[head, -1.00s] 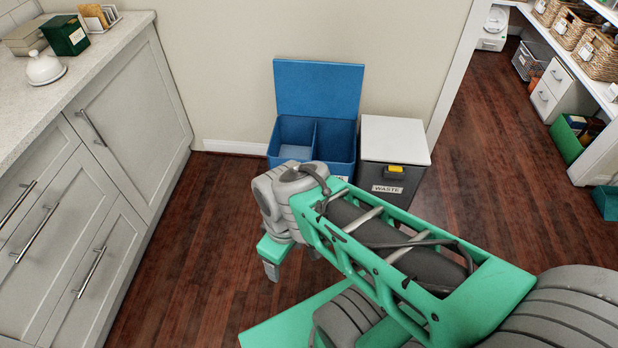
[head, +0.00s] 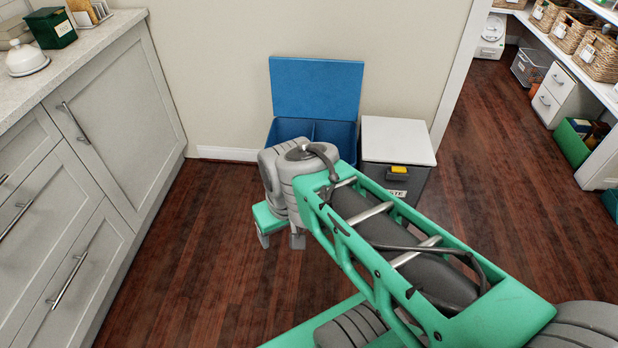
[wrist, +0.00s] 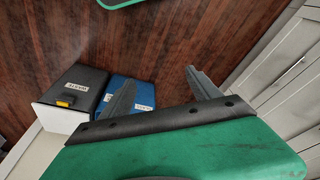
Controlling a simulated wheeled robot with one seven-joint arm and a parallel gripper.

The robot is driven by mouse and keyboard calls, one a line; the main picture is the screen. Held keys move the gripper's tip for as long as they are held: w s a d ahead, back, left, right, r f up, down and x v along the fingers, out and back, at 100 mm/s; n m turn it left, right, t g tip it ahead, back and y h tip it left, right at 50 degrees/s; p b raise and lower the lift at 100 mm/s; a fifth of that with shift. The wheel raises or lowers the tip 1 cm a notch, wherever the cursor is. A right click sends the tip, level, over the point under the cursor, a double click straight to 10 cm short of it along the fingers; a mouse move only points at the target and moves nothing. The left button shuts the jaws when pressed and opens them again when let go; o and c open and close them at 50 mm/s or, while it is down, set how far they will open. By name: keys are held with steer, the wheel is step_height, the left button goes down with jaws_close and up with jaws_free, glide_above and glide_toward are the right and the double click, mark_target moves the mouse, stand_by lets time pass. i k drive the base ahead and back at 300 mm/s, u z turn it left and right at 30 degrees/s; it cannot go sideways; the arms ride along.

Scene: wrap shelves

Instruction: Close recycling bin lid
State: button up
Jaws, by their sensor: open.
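The blue recycling bin (head: 284,131) stands against the wall with its blue lid (head: 317,88) raised upright behind it. A divider splits its inside, and my arm hides its lower front. My gripper (head: 281,241) is open and empty, in front of the bin and a little to its left, apart from it. In the wrist view the two fingers of my gripper (wrist: 162,92) are spread. The blue bin (wrist: 118,90) shows there beyond the left finger, with a white label on its front.
A grey waste bin (head: 410,184) with a shut white lid and yellow latch stands right of the blue bin; it also shows in the wrist view (wrist: 82,85). Grey cabinets (head: 120,110) line the left. Wood floor (head: 215,215) is clear between. Pantry shelves (head: 590,75) are at right.

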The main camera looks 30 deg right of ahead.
mark_target(326, 89)
steer(key=u, duration=2.15)
steer(key=i, duration=0.65)
steer(key=z, duration=2.8)
steer(key=i, duration=1.8)
